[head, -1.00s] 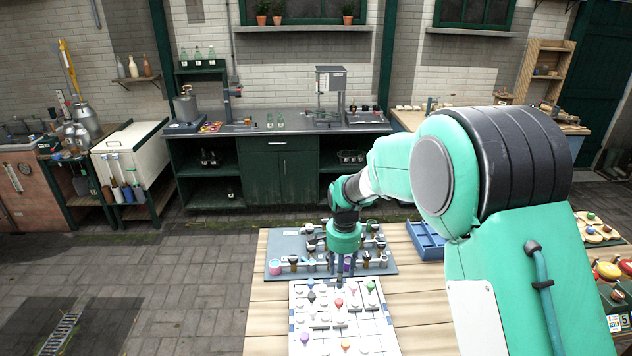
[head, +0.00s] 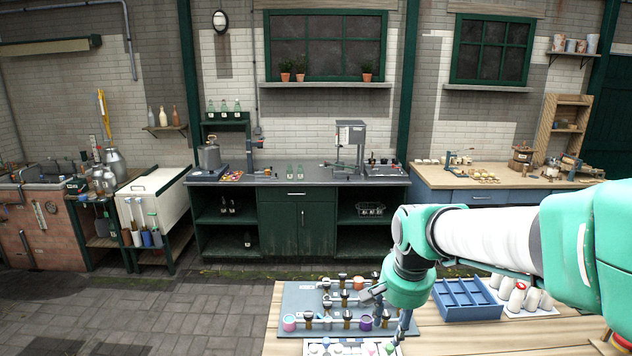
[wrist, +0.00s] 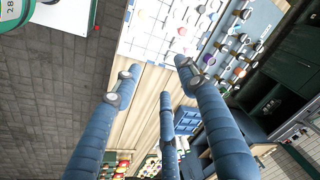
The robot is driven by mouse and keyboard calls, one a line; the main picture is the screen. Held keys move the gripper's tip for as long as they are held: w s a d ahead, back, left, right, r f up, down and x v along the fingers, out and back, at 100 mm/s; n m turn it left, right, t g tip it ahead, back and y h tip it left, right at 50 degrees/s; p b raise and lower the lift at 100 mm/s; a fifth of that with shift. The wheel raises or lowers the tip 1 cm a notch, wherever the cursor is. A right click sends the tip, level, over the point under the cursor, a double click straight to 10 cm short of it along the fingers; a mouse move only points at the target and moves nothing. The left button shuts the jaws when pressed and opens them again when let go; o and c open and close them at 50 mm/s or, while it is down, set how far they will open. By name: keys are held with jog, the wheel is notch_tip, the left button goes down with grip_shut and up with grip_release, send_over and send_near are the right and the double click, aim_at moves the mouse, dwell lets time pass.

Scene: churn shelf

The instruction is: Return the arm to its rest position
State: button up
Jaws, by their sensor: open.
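My green and white arm (head: 487,234) reaches in from the right in the head view, over the wooden table. My gripper (head: 401,327) hangs from it near the right edge of the grey rack board and the white grid board. In the wrist view my gripper's blue fingers (wrist: 150,85) are spread apart with nothing between them. Below them lie the bare table planks and, farther up the picture, the white grid board.
The grey rack board (head: 300,296) holds several small stoppered items. The white grid board (head: 345,346) has coloured pegs. A blue divided tray (head: 466,302) and white cups (head: 516,298) stand to the right. A green cabinet counter (head: 290,220) is behind. Bare planks (head: 480,340) lie in front.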

jog(key=s+d+r+n+t, duration=0.1)
jog(key=s+d+r+n, duration=0.1)
jog(key=s, duration=0.9)
jog(key=s+d+r+n+t, duration=0.1)
jog(key=s+r+n+t, duration=0.1)
jog(key=s, duration=1)
jog(key=shift+s+d+r+n+b, duration=0.15)
jog(key=shift+d+r+n+b, duration=0.3)
jog(key=shift+r, duration=0.35)
